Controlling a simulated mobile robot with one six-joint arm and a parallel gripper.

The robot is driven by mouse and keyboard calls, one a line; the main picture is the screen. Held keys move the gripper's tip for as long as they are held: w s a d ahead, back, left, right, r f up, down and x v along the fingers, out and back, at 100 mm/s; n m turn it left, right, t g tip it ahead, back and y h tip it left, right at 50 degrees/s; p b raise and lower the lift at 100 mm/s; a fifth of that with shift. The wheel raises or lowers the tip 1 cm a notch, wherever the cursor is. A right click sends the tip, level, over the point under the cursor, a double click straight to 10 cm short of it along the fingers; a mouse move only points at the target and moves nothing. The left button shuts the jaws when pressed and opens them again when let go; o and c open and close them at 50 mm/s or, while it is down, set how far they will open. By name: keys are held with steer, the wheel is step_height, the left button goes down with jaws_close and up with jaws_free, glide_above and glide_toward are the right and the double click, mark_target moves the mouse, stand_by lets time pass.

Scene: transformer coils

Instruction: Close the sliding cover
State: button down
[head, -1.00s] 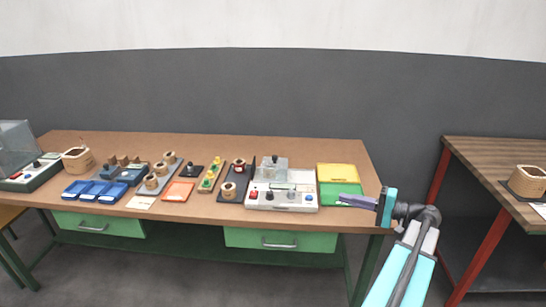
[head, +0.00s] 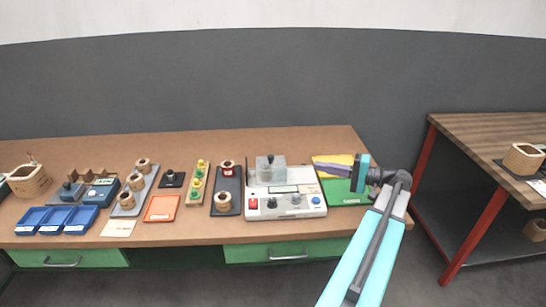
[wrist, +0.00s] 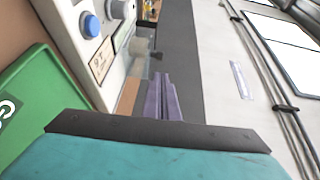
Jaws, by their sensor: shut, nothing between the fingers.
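The sliding cover (head: 271,168) is a clear, smoky box with a small dark knob, on the back part of the white tester (head: 258,208). It is hard to tell how much of the tester's top it covers. My gripper (head: 318,163) is shut and empty, its purple fingers pointing left just right of the cover, apart from it.
Green (head: 345,194) and yellow (head: 337,160) trays lie right of the tester, below my arm. A dark stand with coils (head: 226,196) stands close on its left. The table behind the tester is clear up to the grey wall.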

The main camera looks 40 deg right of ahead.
mark_target(283, 166)
steer(key=shift+w+a, duration=0.15)
steer(key=shift+w, duration=0.2)
steer(key=p+x, duration=0.3)
steer(key=x, duration=1)
steer(key=shift+w+a, duration=0.15)
steer(key=shift+w, duration=0.2)
steer(key=shift+f, duration=0.1)
